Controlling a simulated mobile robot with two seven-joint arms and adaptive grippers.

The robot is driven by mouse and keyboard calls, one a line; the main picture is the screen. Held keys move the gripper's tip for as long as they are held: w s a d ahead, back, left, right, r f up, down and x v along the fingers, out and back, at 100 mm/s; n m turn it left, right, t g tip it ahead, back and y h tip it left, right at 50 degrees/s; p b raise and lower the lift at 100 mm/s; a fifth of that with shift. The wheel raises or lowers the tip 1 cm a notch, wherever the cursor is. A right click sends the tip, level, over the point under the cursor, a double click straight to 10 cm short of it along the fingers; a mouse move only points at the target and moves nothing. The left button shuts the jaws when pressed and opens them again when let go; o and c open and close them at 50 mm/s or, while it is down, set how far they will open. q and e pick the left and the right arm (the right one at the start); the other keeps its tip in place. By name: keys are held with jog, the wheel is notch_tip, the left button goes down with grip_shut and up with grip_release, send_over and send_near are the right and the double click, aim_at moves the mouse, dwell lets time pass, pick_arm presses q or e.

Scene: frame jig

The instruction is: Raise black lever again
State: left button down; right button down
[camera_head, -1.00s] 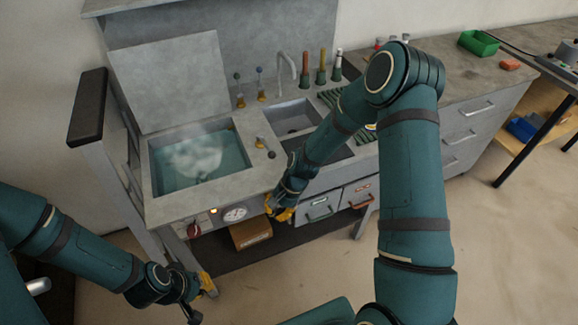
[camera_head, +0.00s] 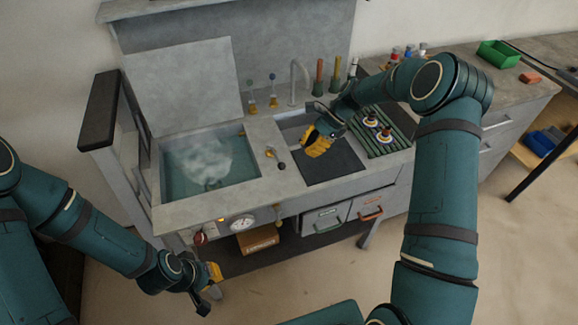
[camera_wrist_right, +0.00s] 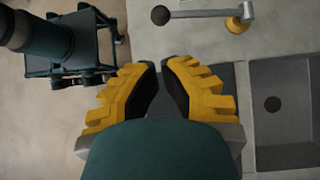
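The black lever (camera_head: 276,160) is a short rod with a black ball end on a brass-coloured base, on the bench top between the water basin and the sink. Its ball points to the front right; its height is hard to judge. It also shows at the top of the right wrist view (camera_wrist_right: 200,14). My right gripper (camera_head: 312,146) hangs over the sink area, right of the lever and apart from it. In the wrist view its yellow fingers (camera_wrist_right: 161,66) have a narrow empty gap. My left gripper (camera_head: 212,285) is low at the bench's front left; its fingers are unclear.
The steaming basin (camera_head: 250,181) has a raised lid (camera_head: 185,90). A tall faucet (camera_head: 293,80) and small flasks stand behind. A dark panel (camera_head: 333,163) lies below my right gripper. A ribbed green rack (camera_head: 390,146) is to the right. A gauge (camera_head: 243,223) is on the front.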

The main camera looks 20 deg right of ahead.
aim_at(276, 156)
jog(key=shift+s, duration=0.15)
jog(key=b+x, duration=0.1)
jog(key=x, duration=0.9)
jog(key=shift+f, duration=0.1)
